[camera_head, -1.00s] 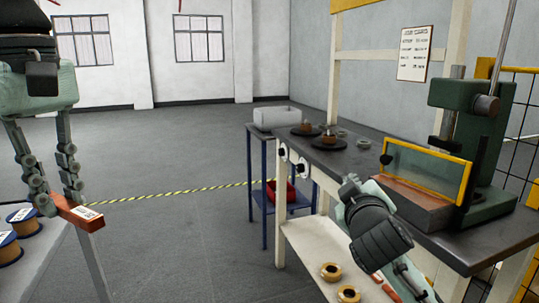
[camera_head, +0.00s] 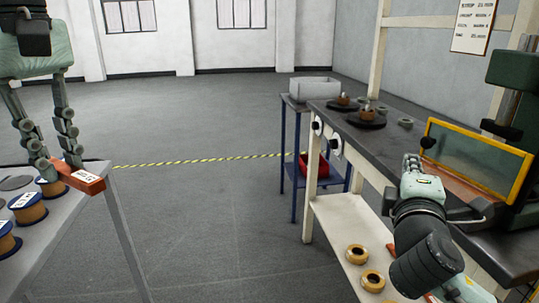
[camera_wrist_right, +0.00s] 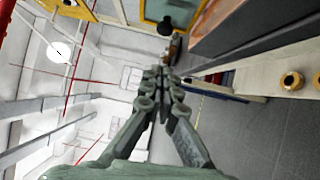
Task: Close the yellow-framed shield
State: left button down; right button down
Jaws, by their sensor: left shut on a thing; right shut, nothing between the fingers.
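The yellow-framed shield (camera_head: 478,160) is a clear panel standing roughly upright at the green press on the right workbench. A dark round knob (camera_head: 428,142) sits at its left edge. The frame (camera_wrist_right: 172,9) and knob (camera_wrist_right: 166,27) also show at the top of the right wrist view. My right gripper (camera_head: 411,162) is shut and empty, just left of and below the knob in the head view; a gap shows between fingertips (camera_wrist_right: 160,72) and knob in the wrist view. My left gripper (camera_head: 60,166) is shut on a red-orange block (camera_head: 85,179) with a white label.
The green press (camera_head: 512,75) stands behind the shield. Dark round plates (camera_head: 367,122) lie on the workbench (camera_head: 388,150), with copper-coloured rolls (camera_head: 372,281) on its lower shelf. A grey bin (camera_head: 314,89) stands beyond. Blue-rimmed spools (camera_head: 28,209) lie on the left table. Floor between is open.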

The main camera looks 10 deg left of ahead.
aim_at(423, 150)
pick_arm(q)
jog(key=shift+r, duration=0.3)
jog(key=shift+r+p, duration=0.3)
jog(key=shift+p, duration=0.2)
pick_arm(e)
jog(key=w+d, duration=0.1)
jog(key=w, duration=0.1)
jog(key=w+d, duration=0.3)
jog(key=w, duration=0.2)
jog(key=shift+d+r, duration=0.15)
jog(key=shift+d, duration=0.05)
